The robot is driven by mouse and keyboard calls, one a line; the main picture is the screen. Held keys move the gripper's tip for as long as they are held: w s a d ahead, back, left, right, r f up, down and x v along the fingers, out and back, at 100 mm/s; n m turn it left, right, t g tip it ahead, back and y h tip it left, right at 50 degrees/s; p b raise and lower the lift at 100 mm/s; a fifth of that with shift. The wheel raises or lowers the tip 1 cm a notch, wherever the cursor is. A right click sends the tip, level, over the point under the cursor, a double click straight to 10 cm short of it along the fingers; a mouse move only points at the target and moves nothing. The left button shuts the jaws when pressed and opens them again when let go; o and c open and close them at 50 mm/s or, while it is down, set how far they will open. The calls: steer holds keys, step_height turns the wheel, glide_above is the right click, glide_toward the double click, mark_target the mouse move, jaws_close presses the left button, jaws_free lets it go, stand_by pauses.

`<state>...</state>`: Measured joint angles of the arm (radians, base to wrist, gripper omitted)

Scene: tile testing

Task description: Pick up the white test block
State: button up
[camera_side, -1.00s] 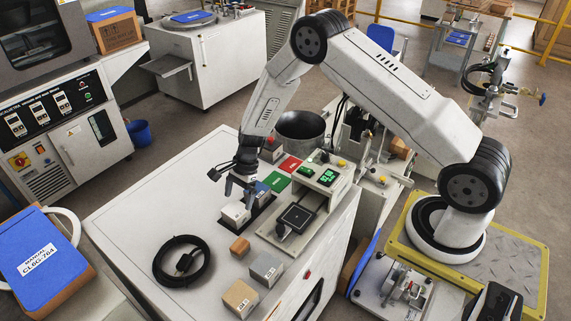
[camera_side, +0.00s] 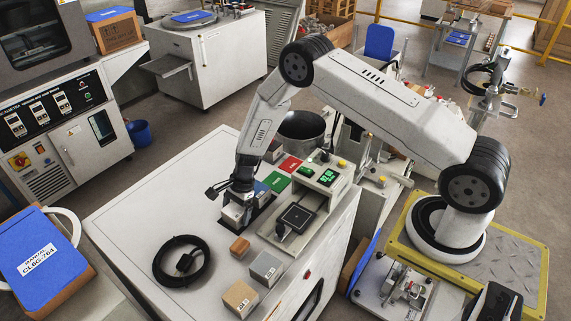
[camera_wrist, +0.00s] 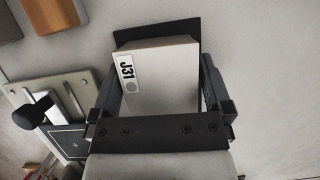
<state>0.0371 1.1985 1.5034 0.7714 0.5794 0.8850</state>
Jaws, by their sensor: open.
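The white test block (camera_side: 234,216) stands on the white bench top (camera_side: 135,215). In the wrist view the white test block (camera_wrist: 160,80) shows a label reading J31 and sits on a dark pad (camera_wrist: 150,32). My gripper (camera_side: 239,204) is down over the block. In the wrist view my gripper (camera_wrist: 160,98) is open, with one finger on each side of the block. I cannot tell whether either finger touches it. The lower part of the block is hidden by the gripper body in the wrist view.
A scale-like tester (camera_side: 297,215) stands just right of the block. A small brown block (camera_side: 240,247), a grey block (camera_side: 266,268) and a tan block (camera_side: 240,298) lie nearer the front. A coiled black cable (camera_side: 182,262) lies left. The bench's far left is clear.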

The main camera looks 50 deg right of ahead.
stand_by(0.4)
jaws_close()
steer(key=shift+r, duration=0.1)
steer(key=shift+r, duration=0.7)
steer(key=s+d+r, duration=0.1)
steer(key=s+r, duration=1)
steer(key=s, duration=0.3)
steer(key=shift+r, duration=0.2)
steer(key=shift+d, duration=0.1)
steer(key=shift+r, duration=0.1)
